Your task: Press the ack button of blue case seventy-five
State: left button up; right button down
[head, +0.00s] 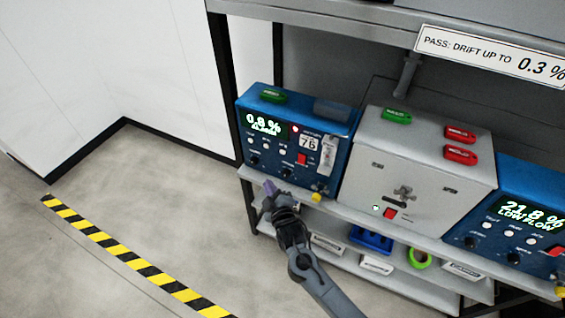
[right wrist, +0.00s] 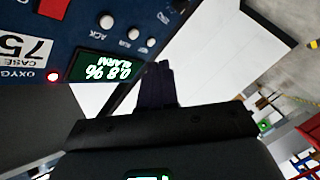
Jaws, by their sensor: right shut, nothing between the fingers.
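The blue case seventy-five (head: 340,135) stands at the left end of the shelf. Its display reads 0.8 % with ALARM beneath. It also fills the upper left of the right wrist view (right wrist: 60,20), label 75 upside down. Its white ack button (head: 282,152), by the ACK lettering, shows in the right wrist view (right wrist: 106,22). My right gripper (head: 269,188) is shut and empty, in front of and below the case's lower left front, apart from the button. Its dark fingertips show in the right wrist view (right wrist: 157,85). My left gripper is out of view.
A grey case (head: 410,165) with a red button stands right of the blue case. Another blue case (head: 520,190) reads 21.8 % LOW FLOW. Green and red tags lie on top of the cases. A lower shelf holds a blue bin (head: 371,240) and green tape (head: 420,258). Floor at left is open.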

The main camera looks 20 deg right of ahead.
aim_at(282, 152)
pick_arm(q)
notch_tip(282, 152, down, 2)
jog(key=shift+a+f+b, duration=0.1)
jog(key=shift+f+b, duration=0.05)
jog(key=shift+b, duration=0.55)
pick_arm(e)
jog(key=shift+w+a+r+t, duration=0.15)
jog(key=shift+w+r+t, duration=0.25)
jog(key=shift+w+r, duration=0.5)
jog(key=shift+w+f, duration=0.1)
jog(key=shift+f, duration=0.05)
pick_arm(q)
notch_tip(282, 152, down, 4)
jog(key=b, duration=0.4)
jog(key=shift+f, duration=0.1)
pick_arm(e)
jog(key=w+d, duration=0.5)
jog(key=d, duration=0.1)
jog(key=shift+w+d, duration=0.35)
